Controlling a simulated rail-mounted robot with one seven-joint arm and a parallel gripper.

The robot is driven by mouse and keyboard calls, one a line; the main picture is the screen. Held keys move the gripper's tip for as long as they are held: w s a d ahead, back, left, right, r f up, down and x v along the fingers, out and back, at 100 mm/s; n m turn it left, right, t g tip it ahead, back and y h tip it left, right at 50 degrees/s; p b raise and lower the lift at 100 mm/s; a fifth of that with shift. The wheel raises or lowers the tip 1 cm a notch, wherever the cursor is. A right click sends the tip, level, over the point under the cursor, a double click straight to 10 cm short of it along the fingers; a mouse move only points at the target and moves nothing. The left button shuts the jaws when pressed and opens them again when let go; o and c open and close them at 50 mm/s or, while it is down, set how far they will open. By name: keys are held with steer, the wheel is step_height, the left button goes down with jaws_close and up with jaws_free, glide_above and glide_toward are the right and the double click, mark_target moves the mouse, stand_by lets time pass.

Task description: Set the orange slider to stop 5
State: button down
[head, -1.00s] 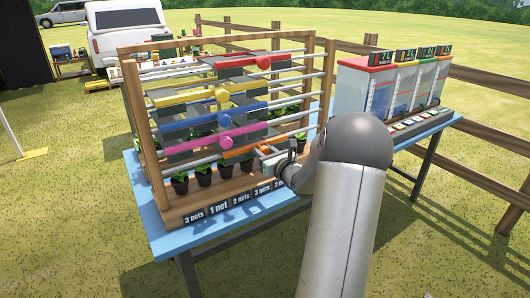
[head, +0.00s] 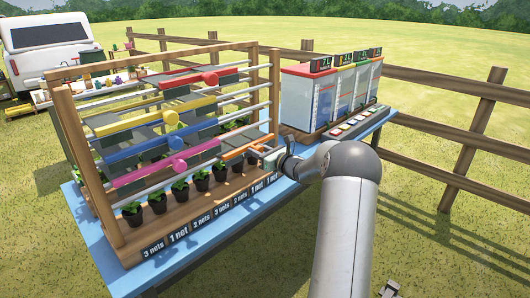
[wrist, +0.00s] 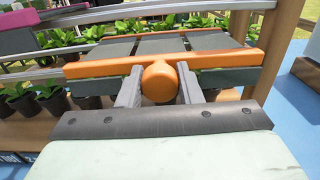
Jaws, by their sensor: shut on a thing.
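The orange slider (head: 245,149) is the lowest bar on the wooden rack, at the rack's right end in the head view. In the wrist view the orange bar (wrist: 220,60) runs across the middle, with a round orange knob (wrist: 160,83) at its front and dark grey net panels behind it. My gripper (wrist: 160,88) has one finger on each side of the knob and is shut on it. In the head view my gripper (head: 272,157) is at the rack's lower right, partly hidden by my arm. Stop numbers are not readable.
Red (head: 205,76), yellow (head: 180,116), blue (head: 150,147) and pink (head: 160,172) sliders sit on higher rails. Potted plants (head: 201,179) line the rack's base above net-count labels (head: 201,221). Colour-topped tanks (head: 330,92) stand right of the rack. The rack's right post (wrist: 277,45) is close.

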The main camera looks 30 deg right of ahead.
steer(key=shift+d+r, duration=0.1)
steer(key=shift+d, duration=0.15)
steer(key=c, duration=1)
jaws_free()
steer(key=shift+d, duration=0.1)
steer(key=shift+s, duration=0.2)
steer(key=b+v, duration=0.1)
steer(key=v, duration=1.6)
